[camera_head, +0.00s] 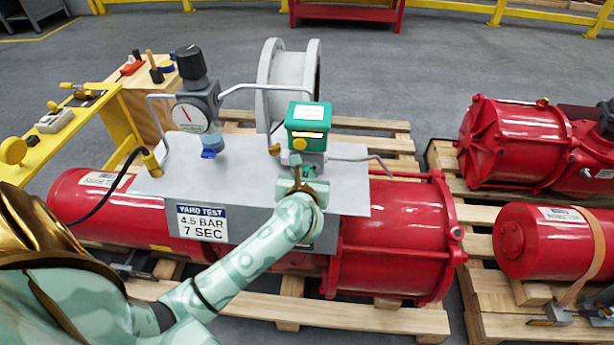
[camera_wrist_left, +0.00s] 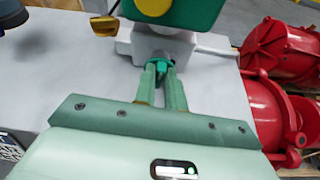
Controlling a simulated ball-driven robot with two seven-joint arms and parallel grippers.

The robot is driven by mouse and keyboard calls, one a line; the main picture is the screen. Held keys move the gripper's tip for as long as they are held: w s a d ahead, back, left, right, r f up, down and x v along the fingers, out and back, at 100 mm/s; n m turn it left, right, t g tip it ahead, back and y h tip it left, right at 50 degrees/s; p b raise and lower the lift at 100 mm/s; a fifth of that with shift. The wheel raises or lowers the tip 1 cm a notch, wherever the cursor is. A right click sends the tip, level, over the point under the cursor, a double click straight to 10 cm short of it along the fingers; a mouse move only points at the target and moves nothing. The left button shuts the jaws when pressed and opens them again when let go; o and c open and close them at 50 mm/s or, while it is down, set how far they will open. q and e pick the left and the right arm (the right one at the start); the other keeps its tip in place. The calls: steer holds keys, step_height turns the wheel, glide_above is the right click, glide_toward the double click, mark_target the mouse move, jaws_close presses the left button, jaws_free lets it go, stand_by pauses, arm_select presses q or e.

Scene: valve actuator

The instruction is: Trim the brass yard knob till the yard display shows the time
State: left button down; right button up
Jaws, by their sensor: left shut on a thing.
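The green box (camera_head: 308,117) stands on a grey block on the plate. It has a pale label and a small lit strip (camera_head: 308,134), too small to read. A round brass knob (camera_head: 299,144) sits on its lower front and shows at the top of the left wrist view (camera_wrist_left: 153,5). A second brass piece (camera_wrist_left: 105,25) sticks out left of the block. My left gripper (camera_wrist_left: 161,80) is below the round knob and apart from it, shut on a small dark green part (camera_wrist_left: 160,64) at the block's front. My right gripper is not in view.
A sign (camera_head: 202,223) on the plate (camera_head: 345,190) reads "YARD TEST 4.5 BAR 7 SEC". A gauge with a black-topped regulator (camera_head: 195,105) stands left, pipes around it. A red actuator (camera_head: 395,235) lies beneath on a pallet; others lie right.

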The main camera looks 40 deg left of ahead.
arm_select(q)
steer(key=shift+n+h, duration=0.3)
steer(key=shift+n, duration=0.1)
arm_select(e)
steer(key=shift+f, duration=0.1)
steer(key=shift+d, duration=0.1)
arm_select(q)
steer(key=c, duration=1.5)
jaws_free()
steer(key=shift+o, duration=0.2)
